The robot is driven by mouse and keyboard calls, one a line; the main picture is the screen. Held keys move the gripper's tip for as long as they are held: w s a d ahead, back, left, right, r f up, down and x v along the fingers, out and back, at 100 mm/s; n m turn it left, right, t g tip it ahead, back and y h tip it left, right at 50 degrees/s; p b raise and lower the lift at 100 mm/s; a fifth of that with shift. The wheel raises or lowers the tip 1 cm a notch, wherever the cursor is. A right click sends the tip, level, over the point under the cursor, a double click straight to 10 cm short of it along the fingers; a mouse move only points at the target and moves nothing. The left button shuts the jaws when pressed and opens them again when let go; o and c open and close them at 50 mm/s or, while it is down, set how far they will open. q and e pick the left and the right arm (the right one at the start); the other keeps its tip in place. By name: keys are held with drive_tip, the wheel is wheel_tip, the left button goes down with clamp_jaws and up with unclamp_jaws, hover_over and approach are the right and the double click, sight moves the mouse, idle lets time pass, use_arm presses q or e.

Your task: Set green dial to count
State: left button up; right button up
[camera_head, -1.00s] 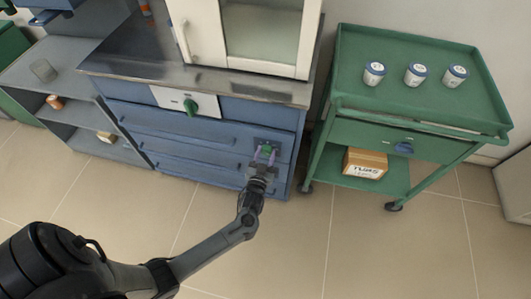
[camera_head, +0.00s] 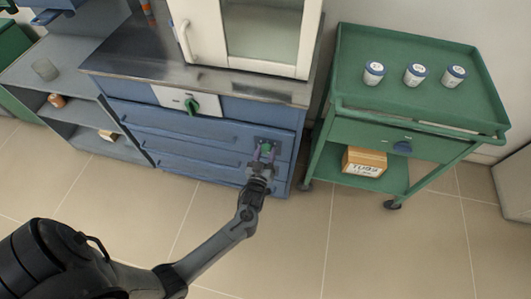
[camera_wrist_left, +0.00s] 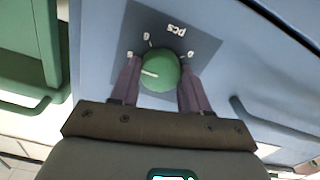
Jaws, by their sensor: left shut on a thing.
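The green dial (camera_wrist_left: 158,70) sits on a dark square plate (camera_wrist_left: 205,45) on the blue cabinet front. In the left wrist view its white pointer line points left, near the small mark at the plate's left. The "pcs" label is above the dial, with smaller marks around it. My left gripper (camera_head: 266,153) has its purple fingers on either side of the dial, shut on it; it also shows in the left wrist view (camera_wrist_left: 157,86). In the head view the fingers partly hide the dial (camera_head: 266,147). My right gripper is not in view.
Another green knob (camera_head: 191,105) is on a pale panel higher on the cabinet (camera_head: 215,160). A white furnace (camera_head: 250,40) stands on top. A green cart (camera_head: 345,110) on the right carries white jars (camera_head: 414,74) and a cardboard box (camera_head: 364,162). The floor in front is clear.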

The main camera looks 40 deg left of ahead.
use_arm(q)
drive_tip(key=o, duration=1.1)
drive_tip(key=shift+c, duration=0.2)
drive_tip(key=shift+s+d+p, duration=0.25)
drive_tip(key=shift+s+p, duration=0.05)
drive_tip(key=shift+s, duration=0.15)
drive_tip(key=p+v, duration=0.3)
drive_tip(key=v, duration=0.7)
drive_tip(key=shift+a, duration=0.1)
